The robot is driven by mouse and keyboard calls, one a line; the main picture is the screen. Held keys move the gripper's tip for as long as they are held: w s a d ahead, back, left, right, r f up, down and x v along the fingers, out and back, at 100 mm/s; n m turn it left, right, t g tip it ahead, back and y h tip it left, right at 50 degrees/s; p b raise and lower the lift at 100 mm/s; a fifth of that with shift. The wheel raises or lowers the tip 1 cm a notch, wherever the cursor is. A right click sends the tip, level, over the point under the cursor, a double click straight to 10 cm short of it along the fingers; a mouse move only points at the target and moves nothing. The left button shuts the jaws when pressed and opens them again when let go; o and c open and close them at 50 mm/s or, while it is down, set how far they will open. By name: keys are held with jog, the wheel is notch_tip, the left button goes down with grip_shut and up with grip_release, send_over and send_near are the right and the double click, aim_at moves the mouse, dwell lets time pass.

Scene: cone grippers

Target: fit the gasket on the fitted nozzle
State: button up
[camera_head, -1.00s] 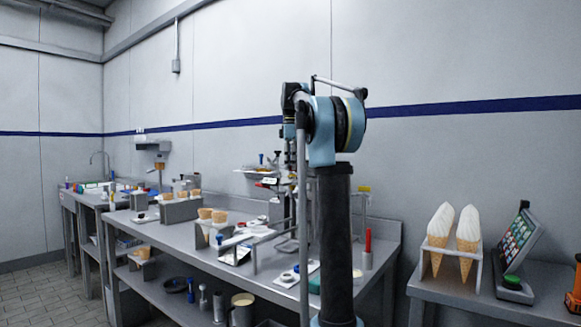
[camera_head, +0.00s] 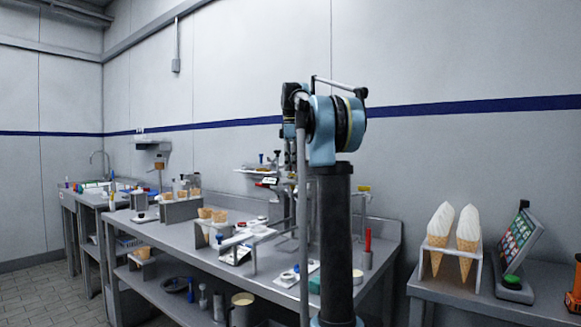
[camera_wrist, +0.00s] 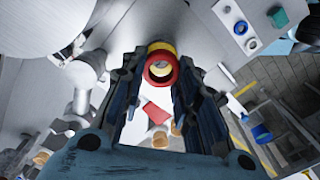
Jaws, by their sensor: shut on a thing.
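In the wrist view my gripper (camera_wrist: 160,72) has its two dark fingers closed on the sides of a red ring (camera_wrist: 161,84), which looks like the gasket. A yellow round part (camera_wrist: 160,46) shows just behind the ring, along its upper edge, and a pale round part shows through the ring's opening. I cannot tell whether the yellow part is the fitted nozzle, or whether the ring touches it. In the head view my arm's column and joint stand in front of the bench and hide the gripper and ring.
The long grey bench (camera_head: 180,232) carries cone holders, trays and small parts. A rack with two white-topped cones (camera_head: 452,242) and a tilted screen (camera_head: 517,243) stand on the right table. In the wrist view a large pale cylinder (camera_wrist: 40,25) is at upper left.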

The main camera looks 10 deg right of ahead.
jog(key=shift+f, duration=0.8)
jog(key=o, duration=0.8)
jog(key=shift+c, duration=0.2)
notch_tip(320, 180, up, 12)
jog(key=shift+f, duration=0.15)
